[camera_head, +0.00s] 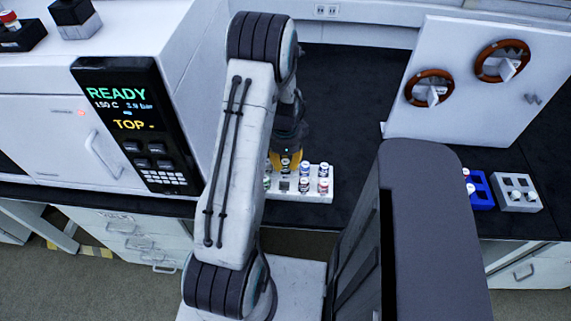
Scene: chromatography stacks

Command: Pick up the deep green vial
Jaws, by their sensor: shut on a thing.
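A white vial rack (318,197) sits near the front edge of the dark bench, with several small capped vials in it. My gripper (286,158) points down at the rack's back left and is partly hidden behind my arm. It is shut on a small vial (285,165) at the rack's back row. This vial's colour is too small and dark to tell, and I cannot tell whether it is clear of the rack. A greenish vial (267,184) shows at the rack's left, partly covered by my arm. Vials with red and blue markings stand to the right.
A white instrument with a READY display (125,120) stands close on the left. A white panel with two brown rings (465,85) stands at the back right. A blue rack (480,190) and a grey rack (516,193) sit at the right. Dark bench behind the vial rack is clear.

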